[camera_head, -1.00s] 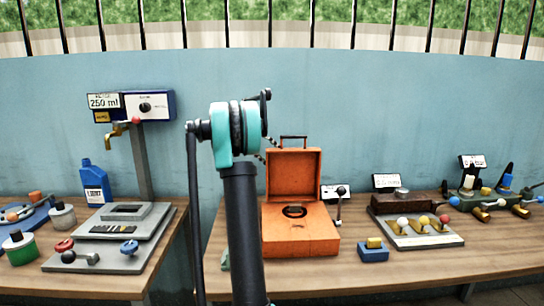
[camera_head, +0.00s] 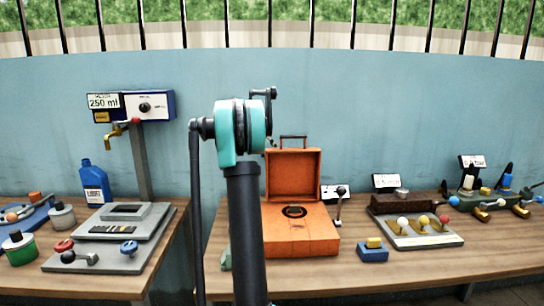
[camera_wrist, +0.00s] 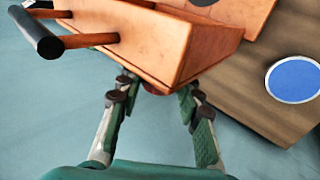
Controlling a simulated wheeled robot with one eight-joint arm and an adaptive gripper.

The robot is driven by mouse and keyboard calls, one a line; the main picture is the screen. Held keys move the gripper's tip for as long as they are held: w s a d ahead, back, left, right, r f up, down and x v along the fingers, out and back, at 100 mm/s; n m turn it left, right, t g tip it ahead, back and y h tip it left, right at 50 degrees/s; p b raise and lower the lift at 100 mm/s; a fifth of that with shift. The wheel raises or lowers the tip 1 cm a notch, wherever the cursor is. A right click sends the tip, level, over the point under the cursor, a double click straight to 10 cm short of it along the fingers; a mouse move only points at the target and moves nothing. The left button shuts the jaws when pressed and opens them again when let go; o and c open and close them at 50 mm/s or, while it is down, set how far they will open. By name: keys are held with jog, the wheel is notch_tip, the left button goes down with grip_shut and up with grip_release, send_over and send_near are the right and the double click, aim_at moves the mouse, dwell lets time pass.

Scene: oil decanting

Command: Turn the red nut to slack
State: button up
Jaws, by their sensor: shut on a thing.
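In the wrist view my gripper (camera_wrist: 157,92) has its two green-and-grey fingers at the edge of the orange case. A small dark red piece (camera_wrist: 153,90), which looks like the red nut, shows between the fingertips. Most of it is hidden by the case edge. My gripper is shut on it, with a gap between the fingers. In the head view the orange case (camera_head: 300,235) stands open on the right table, its lid upright with a dark handle on top. My arm hides most of the gripper there, and the nut does not show.
A blue disc (camera_wrist: 295,80) lies near the case in the wrist view. A blue block (camera_head: 372,253) and a lever plate (camera_head: 430,241) stand to the right of the case. A blue bottle (camera_head: 95,188) and a grey plate (camera_head: 120,258) are on the left table.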

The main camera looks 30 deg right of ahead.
jog(key=t+y, duration=0.2)
jog(key=y, duration=0.2)
jog(key=shift+s+d+r+t+y, duration=0.25)
jog(key=shift+d+t+y, duration=0.05)
jog(key=shift+d+t, duration=0.1)
jog(key=shift+s+d+t+y, duration=0.15)
jog(key=shift+t+y, duration=0.4)
jog(key=shift+y, duration=0.45)
jog(key=shift+w+d+t+y, duration=0.1)
jog(key=shift+t+y, duration=0.45)
jog(key=shift+y, duration=0.45)
jog(key=o, duration=1.2)
jog(key=shift+c, duration=0.2)
notch_tip(320, 180, up, 12)
jog(key=s+d, duration=0.1)
jog(key=d, duration=0.1)
jog(key=shift+s+f, duration=0.2)
jog(key=shift+s, duration=0.1)
